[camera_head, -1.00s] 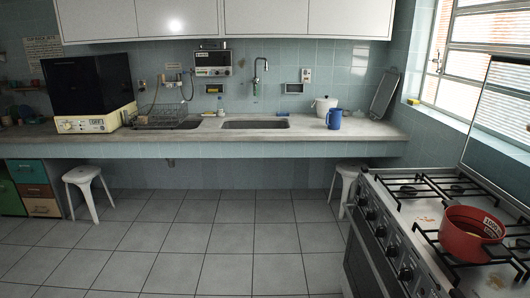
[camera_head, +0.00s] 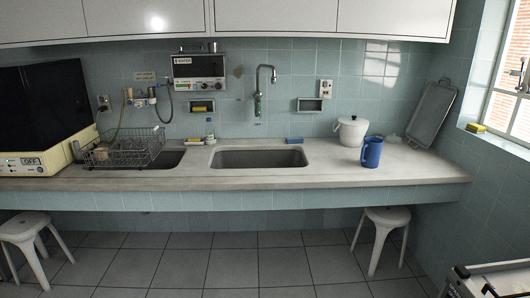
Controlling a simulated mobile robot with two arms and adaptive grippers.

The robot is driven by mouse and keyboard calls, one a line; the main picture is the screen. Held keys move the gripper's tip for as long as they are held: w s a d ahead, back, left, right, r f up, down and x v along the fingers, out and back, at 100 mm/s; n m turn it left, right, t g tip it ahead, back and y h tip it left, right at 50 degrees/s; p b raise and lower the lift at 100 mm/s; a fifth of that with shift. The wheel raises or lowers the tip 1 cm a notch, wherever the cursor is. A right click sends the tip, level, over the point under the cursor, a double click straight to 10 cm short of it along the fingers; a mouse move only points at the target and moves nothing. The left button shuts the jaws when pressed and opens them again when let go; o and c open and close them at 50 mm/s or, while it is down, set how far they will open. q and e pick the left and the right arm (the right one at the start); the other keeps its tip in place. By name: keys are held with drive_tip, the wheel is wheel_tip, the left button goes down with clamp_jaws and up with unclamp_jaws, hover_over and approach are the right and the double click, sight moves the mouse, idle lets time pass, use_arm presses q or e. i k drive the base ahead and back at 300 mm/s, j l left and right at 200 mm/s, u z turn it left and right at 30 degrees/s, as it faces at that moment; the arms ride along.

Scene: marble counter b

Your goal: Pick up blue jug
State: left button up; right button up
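The blue jug (camera_head: 371,153) stands upright on the marble counter (camera_head: 322,177), right of the sink and near the front edge. Its handle points left. Neither of my grippers shows in the view.
A white pot (camera_head: 351,131) stands just behind and left of the jug. A grey tray (camera_head: 431,114) leans on the wall at the right. The sink (camera_head: 259,157) and a wire dish rack (camera_head: 124,148) lie to the left. White stools (camera_head: 382,239) stand below. A stove corner (camera_head: 487,281) shows at bottom right.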

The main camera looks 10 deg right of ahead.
sight(372, 147)
drive_tip(key=i+l+z, duration=0.1)
drive_tip(key=i, duration=0.85)
drive_tip(key=i+l+z, duration=0.15)
drive_tip(key=i, duration=0.8)
drive_tip(key=l, duration=0.1)
